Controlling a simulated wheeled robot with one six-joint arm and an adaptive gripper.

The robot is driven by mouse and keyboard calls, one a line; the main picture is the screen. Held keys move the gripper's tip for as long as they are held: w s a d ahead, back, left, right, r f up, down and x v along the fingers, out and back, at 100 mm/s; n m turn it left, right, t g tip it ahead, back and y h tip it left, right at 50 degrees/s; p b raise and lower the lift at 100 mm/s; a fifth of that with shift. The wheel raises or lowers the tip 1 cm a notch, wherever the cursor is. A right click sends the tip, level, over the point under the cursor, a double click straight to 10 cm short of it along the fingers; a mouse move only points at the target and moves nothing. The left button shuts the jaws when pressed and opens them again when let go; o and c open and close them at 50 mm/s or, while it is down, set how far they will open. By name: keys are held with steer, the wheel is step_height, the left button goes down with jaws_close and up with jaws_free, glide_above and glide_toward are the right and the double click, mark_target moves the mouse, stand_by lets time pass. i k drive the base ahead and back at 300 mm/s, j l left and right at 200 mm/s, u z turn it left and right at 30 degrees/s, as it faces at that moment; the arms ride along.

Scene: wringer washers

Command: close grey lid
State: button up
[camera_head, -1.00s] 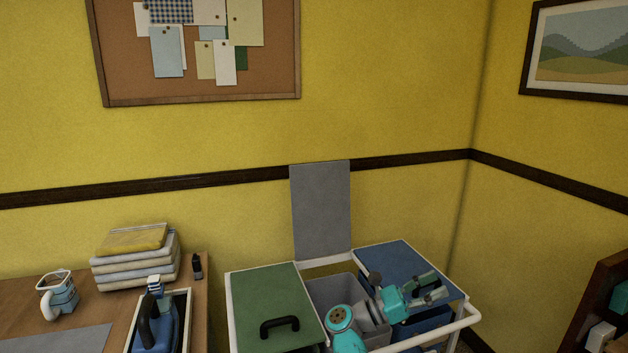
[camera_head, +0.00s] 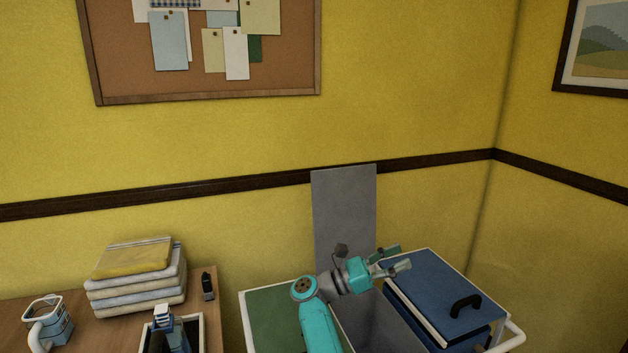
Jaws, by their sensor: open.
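The grey lid (camera_head: 344,210) stands upright and open at the back of the cart's middle bin, close to the yellow wall. The grey bin (camera_head: 372,325) below it is open, and my arm hides part of it. My gripper (camera_head: 403,257) is open and empty, with its fingers pointing right. It is in front of the lid's lower right edge, near the back left corner of the blue lid. I cannot tell whether it touches either lid. My arm covers the lower part of the grey lid.
A white rail (camera_head: 508,340) runs at the cart's right.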

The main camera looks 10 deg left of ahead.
mark_target(344, 199)
steer(key=i+j+u, duration=0.3)
steer(key=i+j, duration=0.35)
steer(key=i, duration=0.15)
steer(key=i+l, duration=0.15)
steer(key=l, duration=0.15)
steer(key=i+l, duration=0.2)
steer(key=l+u, duration=0.05)
steer(key=l, duration=0.05)
